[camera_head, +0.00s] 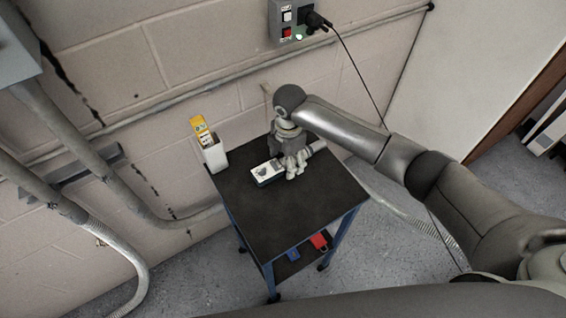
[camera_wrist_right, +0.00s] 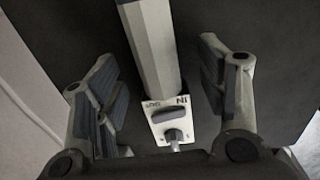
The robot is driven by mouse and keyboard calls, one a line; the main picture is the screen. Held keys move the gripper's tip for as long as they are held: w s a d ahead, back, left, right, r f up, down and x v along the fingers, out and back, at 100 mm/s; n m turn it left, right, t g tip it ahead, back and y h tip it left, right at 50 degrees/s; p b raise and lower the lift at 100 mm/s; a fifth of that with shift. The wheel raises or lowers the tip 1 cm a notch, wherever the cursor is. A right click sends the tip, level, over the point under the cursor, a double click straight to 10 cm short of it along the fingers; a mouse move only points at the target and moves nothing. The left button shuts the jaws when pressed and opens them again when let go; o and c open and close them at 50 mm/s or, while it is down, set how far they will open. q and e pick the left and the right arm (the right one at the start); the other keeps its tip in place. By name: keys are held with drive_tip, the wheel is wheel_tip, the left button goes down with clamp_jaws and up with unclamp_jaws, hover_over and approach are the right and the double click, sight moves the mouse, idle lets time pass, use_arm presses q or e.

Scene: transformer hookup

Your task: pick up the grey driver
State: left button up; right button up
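The grey driver (camera_head: 268,172) is a long box with a labelled top, lying on the dark top of a small cart (camera_head: 290,215). My right gripper (camera_head: 294,166) is over it, pointing down, and hides part of it in the head view. In the right wrist view the driver's pale grey body (camera_wrist_right: 152,50) runs between the open fingers (camera_wrist_right: 160,70). Its white end plate, marked IN, carries a dark terminal block. Gaps show between the body and both fingers. My left gripper is in neither view.
A white holder with a yellow packet (camera_head: 200,128) stands at the cart's back left corner. Red (camera_head: 318,241) and blue items lie on the lower shelf. A wall box (camera_head: 288,18) with a plugged black cable is above. The cart top's front is clear.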

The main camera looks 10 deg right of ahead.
drive_tip(key=c, duration=1)
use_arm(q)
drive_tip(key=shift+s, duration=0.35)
use_arm(e)
drive_tip(key=shift+r, duration=0.1)
drive_tip(key=shift+c, duration=0.5)
drive_tip(key=shift+w, duration=0.1)
drive_tip(key=shift+r, duration=0.6)
drive_tip(key=s+a+r, duration=0.1)
drive_tip(key=r, duration=0.1)
drive_tip(key=s+a+r+b, duration=0.1)
drive_tip(key=r, duration=0.2)
drive_tip(key=s+a+r+b, duration=0.1)
drive_tip(key=r, duration=0.1)
drive_tip(key=shift+s+a+r, duration=0.25)
drive_tip(key=shift+s+r, duration=0.05)
drive_tip(key=shift+s, duration=0.05)
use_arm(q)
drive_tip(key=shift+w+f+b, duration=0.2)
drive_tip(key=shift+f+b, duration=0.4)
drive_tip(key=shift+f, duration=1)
use_arm(e)
drive_tip(key=s+a+r, duration=0.4)
drive_tip(key=s+a, duration=0.2)
drive_tip(key=s, duration=0.1)
drive_tip(key=shift+r, duration=0.1)
